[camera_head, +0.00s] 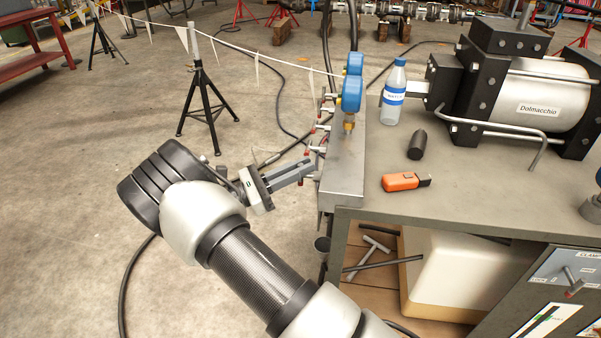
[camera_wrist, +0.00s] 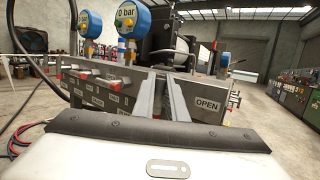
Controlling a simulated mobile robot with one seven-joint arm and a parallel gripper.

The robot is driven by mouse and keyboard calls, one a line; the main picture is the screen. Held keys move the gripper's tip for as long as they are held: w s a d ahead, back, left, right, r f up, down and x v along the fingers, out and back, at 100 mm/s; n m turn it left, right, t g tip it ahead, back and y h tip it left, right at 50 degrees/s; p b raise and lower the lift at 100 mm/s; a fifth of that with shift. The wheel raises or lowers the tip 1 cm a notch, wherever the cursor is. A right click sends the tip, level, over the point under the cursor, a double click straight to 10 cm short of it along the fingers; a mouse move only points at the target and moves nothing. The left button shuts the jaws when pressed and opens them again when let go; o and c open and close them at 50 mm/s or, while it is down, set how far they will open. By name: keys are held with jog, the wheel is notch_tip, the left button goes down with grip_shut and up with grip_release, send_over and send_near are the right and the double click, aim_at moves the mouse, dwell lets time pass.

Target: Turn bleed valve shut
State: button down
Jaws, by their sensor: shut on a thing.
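My gripper (camera_head: 313,165) reaches from the left to the near end of the grey manifold block (camera_head: 343,170) on the bench's left edge. In the wrist view its two fingers (camera_wrist: 164,78) come close together at the manifold's face. They are shut on a small valve handle, taken as the bleed valve; the handle is mostly hidden between the fingertips, and its angle cannot be told. Other small valves with red-tipped handles (camera_wrist: 122,84) stick out to the left. An "OPEN" label (camera_wrist: 207,105) is on the panel right of the fingers.
Two blue gauges (camera_head: 351,95) stand on the manifold; one reads 0 bar in the wrist view. A water bottle (camera_head: 394,93), an orange tool (camera_head: 402,181), a black cylinder (camera_head: 417,145) and a large pump (camera_head: 525,95) are on the bench. Hoses cross the floor nearby.

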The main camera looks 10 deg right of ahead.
jog(key=c, duration=1.8)
grip_release()
jog(key=v, duration=1.7)
jog(key=shift+a+p, duration=0.25)
jog(key=shift+p, duration=0.1)
